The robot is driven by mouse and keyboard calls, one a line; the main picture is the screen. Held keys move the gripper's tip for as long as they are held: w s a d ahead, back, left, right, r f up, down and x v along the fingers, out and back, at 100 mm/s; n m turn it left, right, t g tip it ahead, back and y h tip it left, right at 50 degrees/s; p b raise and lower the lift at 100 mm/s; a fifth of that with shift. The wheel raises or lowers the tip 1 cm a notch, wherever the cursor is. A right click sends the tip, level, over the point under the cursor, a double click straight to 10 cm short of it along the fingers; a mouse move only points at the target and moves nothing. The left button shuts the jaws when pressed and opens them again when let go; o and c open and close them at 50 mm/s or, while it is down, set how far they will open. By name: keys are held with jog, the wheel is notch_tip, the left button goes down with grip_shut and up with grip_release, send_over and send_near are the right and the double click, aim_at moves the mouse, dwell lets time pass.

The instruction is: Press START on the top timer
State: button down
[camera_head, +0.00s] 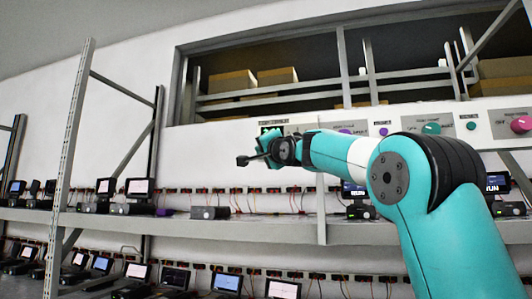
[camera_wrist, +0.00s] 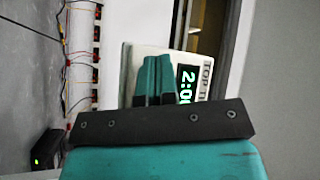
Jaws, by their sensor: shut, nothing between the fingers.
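The top timer is a pale panel (camera_wrist: 128,75) in the wrist view, turned on its side, with green digits starting "2:0" on a dark display (camera_wrist: 187,84) and a partly cut-off "TOP TI" label. My gripper (camera_wrist: 155,72) is shut and empty, its teal fingers in front of the panel and covering part of it. The START button is not visible; the fingers may hide it. I cannot tell if the fingertips touch the panel. In the head view the timer's green display (camera_head: 267,130) shows just above my gripper (camera_head: 268,143), which partly covers the panel.
A shelf (camera_head: 250,229) with several small devices and screens runs below my arm. More panels with purple, teal and pink knobs (camera_head: 431,128) line the wall to the right. A metal rack upright (camera_head: 72,150) stands at left. Boxes (camera_head: 232,81) sit in the recess above.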

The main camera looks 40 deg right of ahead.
jog(key=shift+s+a, duration=0.2)
jog(key=s+a+b, duration=0.1)
jog(key=a, duration=0.1)
jog(key=s+a+b, duration=0.2)
dwell(0.6)
dwell(0.6)
jog(key=s+a+f+n+g+y+b, duration=0.1)
jog(key=s+a+f+n+g+y, duration=0.15)
jog(key=a+f, duration=0.55)
jog(key=s+a+f+n+g+y+b, duration=0.1)
jog(key=s+a+f+n+g+y, duration=0.2)
jog(key=f, duration=0.8)
jog(key=s+a+f+n+g+y+b, duration=0.1)
jog(key=a+f+n+g, duration=0.4)
jog(key=f, duration=0.5)
jog(key=s+a+f+n+g, duration=0.3)
jog(key=s+f, duration=0.5)
jog(key=s, duration=0.1)
jog(key=s+a+f+n+g+b, duration=0.1)
jog(key=s+a+f+n+g, duration=0.1)
jog(key=s+f, duration=0.6)
jog(key=s+a+f+n+g+b, duration=0.1)
jog(key=s+a+f+n+g, duration=0.2)
jog(key=s+f+n+g, duration=0.2)
jog(key=s+f, duration=0.3)
jog(key=s, duration=0.3)
jog(key=shift+s+a+f, duration=0.15)
jog(key=shift+a+f, duration=0.1)
jog(key=shift+a, duration=0.1)
